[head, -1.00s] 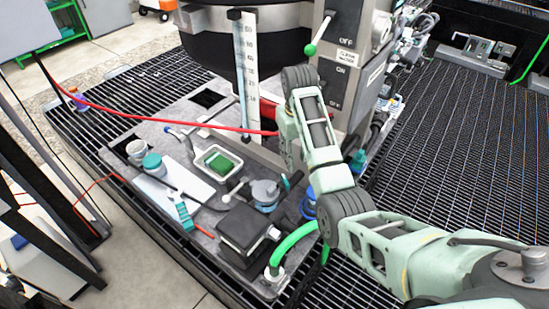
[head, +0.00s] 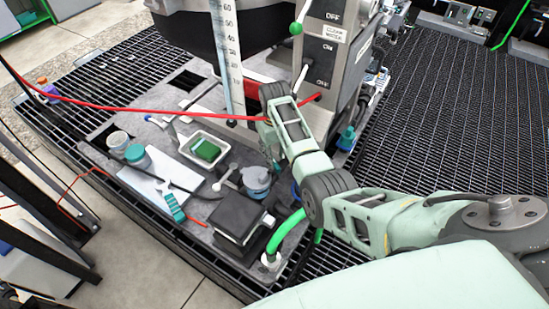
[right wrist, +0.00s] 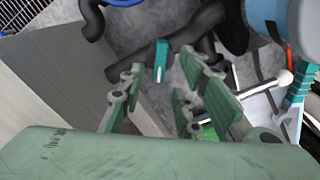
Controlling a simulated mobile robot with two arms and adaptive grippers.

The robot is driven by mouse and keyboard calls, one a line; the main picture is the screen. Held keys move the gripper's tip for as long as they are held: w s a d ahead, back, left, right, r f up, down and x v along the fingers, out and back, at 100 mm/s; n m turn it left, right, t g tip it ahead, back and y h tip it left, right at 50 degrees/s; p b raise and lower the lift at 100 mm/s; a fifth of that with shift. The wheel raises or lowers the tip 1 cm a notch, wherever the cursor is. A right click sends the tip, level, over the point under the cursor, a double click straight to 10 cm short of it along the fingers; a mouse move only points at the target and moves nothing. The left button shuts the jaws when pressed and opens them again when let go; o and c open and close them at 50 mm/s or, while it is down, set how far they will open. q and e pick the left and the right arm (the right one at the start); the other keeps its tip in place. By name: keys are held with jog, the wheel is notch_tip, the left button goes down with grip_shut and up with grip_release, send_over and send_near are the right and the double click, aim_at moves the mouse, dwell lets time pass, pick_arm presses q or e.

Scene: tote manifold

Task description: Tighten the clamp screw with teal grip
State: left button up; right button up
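The small teal grip (right wrist: 161,60) of the clamp screw shows in the right wrist view, against dark pipe-like parts (right wrist: 150,62). My right gripper (right wrist: 166,82) is open, with clear space between its green fingers. The teal grip appears between and just beyond the fingertips. I see no finger touching it, and its exact depth is hard to tell. In the head view my right gripper (head: 270,145) points down beside the grey column, and my own arm hides most of its fingers. My left gripper is not in view.
A blue-grey round container (head: 256,180), a black box (head: 238,216), a white tray with a green pad (head: 226,143) and a teal-handled tool (head: 174,207) crowd the bench. A red hose (head: 130,108) crosses above. A green hose (head: 286,230) rises at the front.

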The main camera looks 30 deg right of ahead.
aim_at(275, 166)
jog(key=shift+f, duration=1.5)
grip_shut()
